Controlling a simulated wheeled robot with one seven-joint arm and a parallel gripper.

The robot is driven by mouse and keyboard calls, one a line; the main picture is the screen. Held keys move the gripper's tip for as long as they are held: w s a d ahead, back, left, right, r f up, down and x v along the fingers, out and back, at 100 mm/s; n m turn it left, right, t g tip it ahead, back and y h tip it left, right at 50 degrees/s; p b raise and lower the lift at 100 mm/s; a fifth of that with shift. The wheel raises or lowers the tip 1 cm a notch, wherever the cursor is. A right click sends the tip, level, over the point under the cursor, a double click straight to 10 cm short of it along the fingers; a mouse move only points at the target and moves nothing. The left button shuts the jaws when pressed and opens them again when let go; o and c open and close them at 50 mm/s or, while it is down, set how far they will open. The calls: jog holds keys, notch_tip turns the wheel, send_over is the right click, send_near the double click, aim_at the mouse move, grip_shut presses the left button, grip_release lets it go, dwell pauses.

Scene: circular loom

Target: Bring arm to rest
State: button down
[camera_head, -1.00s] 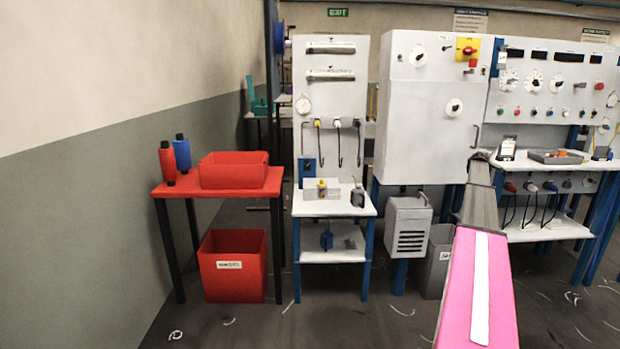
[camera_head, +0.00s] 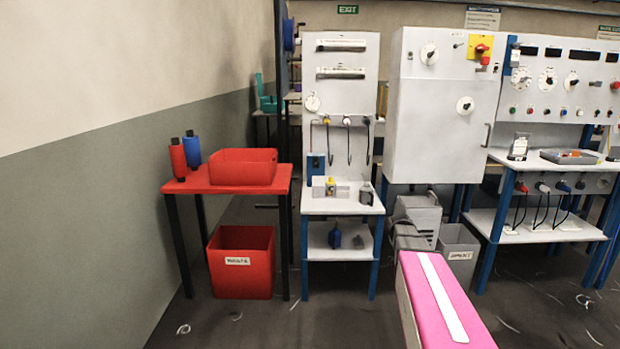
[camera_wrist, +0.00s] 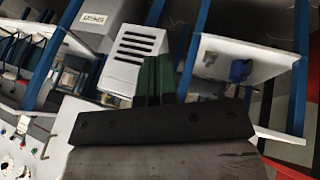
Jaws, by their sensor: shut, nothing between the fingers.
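My gripper (camera_wrist: 157,78) shows in the wrist view as two dark green fingers close together, in front of a black cross piece. It is shut and empty, and the picture behind it is strongly tilted. In the head view my pink arm link with a white stripe rises from the bottom edge, right of the middle. Beyond it my arm is low, in front of the grey vented box (camera_head: 420,213). I cannot make out the gripper there. The vented box lies behind the fingers in the wrist view (camera_wrist: 134,55).
A red table (camera_head: 228,188) with a red bin and two spools stands at left, a red crate (camera_head: 241,262) below it. A white two-shelf stand (camera_head: 342,205) is in the middle. A grey bin (camera_head: 459,248) and a panel bench (camera_head: 545,170) stand right.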

jog(key=s+a+f+g+y, duration=0.2)
jog(key=s+a, duration=0.7)
jog(key=s, duration=0.3)
jog(key=s+a+f+m+g+y, duration=0.1)
jog(key=s+a+f+g+y, duration=0.1)
jog(key=s+a, duration=0.8)
jog(key=s+f, duration=0.1)
jog(key=s, duration=0.2)
jog(key=shift+a+g, duration=0.15)
jog(key=shift+g, duration=0.25)
